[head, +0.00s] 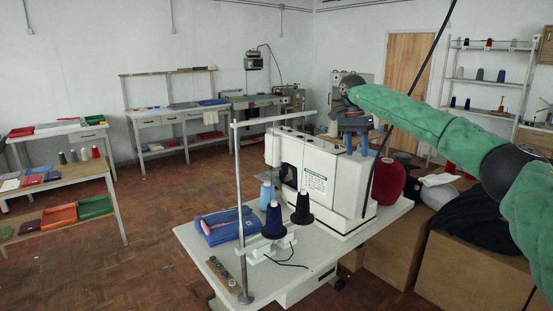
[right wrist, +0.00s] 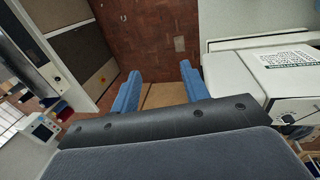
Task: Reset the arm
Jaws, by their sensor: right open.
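My right arm, in a green sleeve, reaches in from the right in the head view. Its gripper (head: 357,143) points down above and behind the white sewing machine (head: 312,175). In the right wrist view the two blue fingers (right wrist: 160,84) stand apart with nothing between them; the floor and a brown box top show past them. The machine's white body is at the right of that view, beside the fingers. My left gripper is not in view.
A large dark red cone (head: 388,181) stands behind the machine. Cardboard boxes (head: 470,268) fill the right. The floor at left is open.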

